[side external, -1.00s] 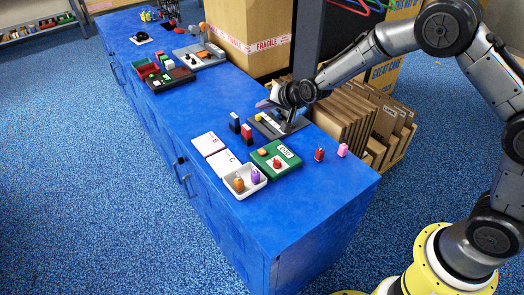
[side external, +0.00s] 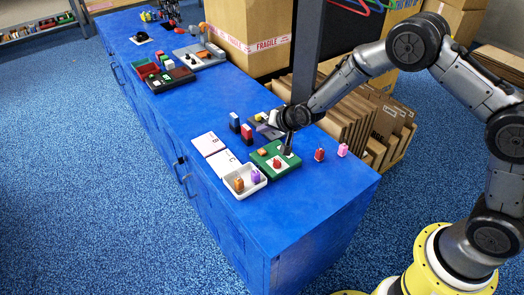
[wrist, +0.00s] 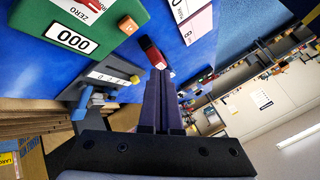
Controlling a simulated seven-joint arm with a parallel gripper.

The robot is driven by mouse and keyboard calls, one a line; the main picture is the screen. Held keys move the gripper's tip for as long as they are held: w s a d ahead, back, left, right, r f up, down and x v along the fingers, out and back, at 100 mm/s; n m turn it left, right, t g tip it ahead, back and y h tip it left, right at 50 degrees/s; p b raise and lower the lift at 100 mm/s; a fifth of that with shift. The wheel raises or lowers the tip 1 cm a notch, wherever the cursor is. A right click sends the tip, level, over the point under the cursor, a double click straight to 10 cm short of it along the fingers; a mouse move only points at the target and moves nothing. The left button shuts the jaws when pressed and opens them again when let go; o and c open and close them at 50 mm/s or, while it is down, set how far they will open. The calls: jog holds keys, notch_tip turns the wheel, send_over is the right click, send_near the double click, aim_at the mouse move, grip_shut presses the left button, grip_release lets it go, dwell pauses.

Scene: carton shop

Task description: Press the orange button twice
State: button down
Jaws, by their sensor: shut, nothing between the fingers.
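The orange button (side external: 262,152) is a small block on the left part of the green box (side external: 265,165). In the wrist view the orange button (wrist: 127,25) sits at the corner of the green box (wrist: 120,12), beside a display reading 000 (wrist: 72,39). My gripper (side external: 286,151) is shut and empty, pointing down over the display side of the green box, to the right of the orange button and apart from it. In the wrist view its fingertips (wrist: 160,72) are together. A red knob (side external: 277,164) stands on the box's near part.
Behind my gripper is a grey device (side external: 258,130), partly hidden. Red (side external: 247,132) and dark blue (side external: 234,122) blocks stand left of it. A white tray (side external: 243,189) with blocks is in front. Red (side external: 319,154) and pink (side external: 342,150) blocks stand at right.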

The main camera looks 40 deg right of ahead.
aim_at(264, 153)
jog(key=shift+f, duration=3.1)
jog(key=shift+f, duration=0.4)
jog(key=shift+f, duration=0.5)
jog(key=shift+r, duration=0.15)
dwell(0.4)
jog(key=shift+r, duration=0.75)
jog(key=shift+r, duration=2.55)
